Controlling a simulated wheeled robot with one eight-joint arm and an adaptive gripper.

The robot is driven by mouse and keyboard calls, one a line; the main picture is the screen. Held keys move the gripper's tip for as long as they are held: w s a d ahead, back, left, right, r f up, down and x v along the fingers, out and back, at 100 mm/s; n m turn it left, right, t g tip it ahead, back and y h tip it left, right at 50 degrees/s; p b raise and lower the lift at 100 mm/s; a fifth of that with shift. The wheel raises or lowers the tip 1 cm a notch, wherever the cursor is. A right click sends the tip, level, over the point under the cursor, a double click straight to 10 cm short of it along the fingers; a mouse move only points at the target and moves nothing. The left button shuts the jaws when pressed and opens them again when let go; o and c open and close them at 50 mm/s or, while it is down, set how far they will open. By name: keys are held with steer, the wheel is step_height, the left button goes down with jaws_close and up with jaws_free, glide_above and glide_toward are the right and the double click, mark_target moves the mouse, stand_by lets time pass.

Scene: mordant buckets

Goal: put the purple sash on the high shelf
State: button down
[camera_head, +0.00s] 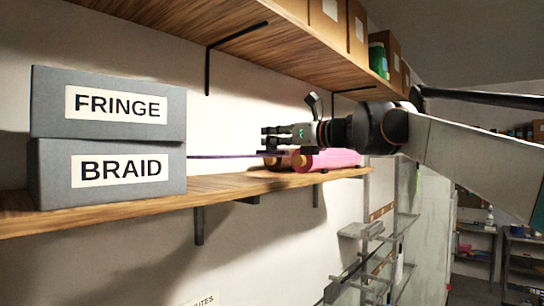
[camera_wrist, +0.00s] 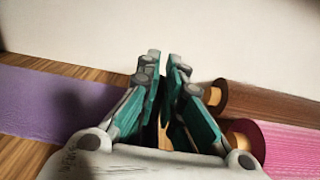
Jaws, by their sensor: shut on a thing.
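The purple sash (camera_head: 222,156) shows in the head view as a thin, nearly level strip between the grey boxes and my gripper (camera_head: 266,142), slightly above a wooden shelf (camera_head: 225,184). In the wrist view the sash (camera_wrist: 55,100) is a flat purple band running left from beside my gripper (camera_wrist: 166,64). My fingers are drawn close together and shut on the sash. The grip point itself is hidden behind the fingers. A second wooden shelf (camera_head: 200,42) runs overhead.
Grey boxes labelled FRINGE (camera_head: 115,104) and BRAID (camera_head: 120,170) are stacked at the left. A pink roll (camera_head: 335,159) and a brown roll (camera_wrist: 265,100) lie right of my fingers. Cartons (camera_head: 328,22) stand overhead. Bare shelf shows between boxes and rolls.

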mark_target(272, 156)
steer(key=shift+f+p, duration=0.3)
steer(key=shift+f, duration=2.45)
steer(key=c, duration=1.8)
jaws_free()
steer(key=shift+o, duration=0.2)
steer(key=shift+r, duration=0.2)
steer(key=b+v, duration=0.3)
steer(key=v, duration=0.9)
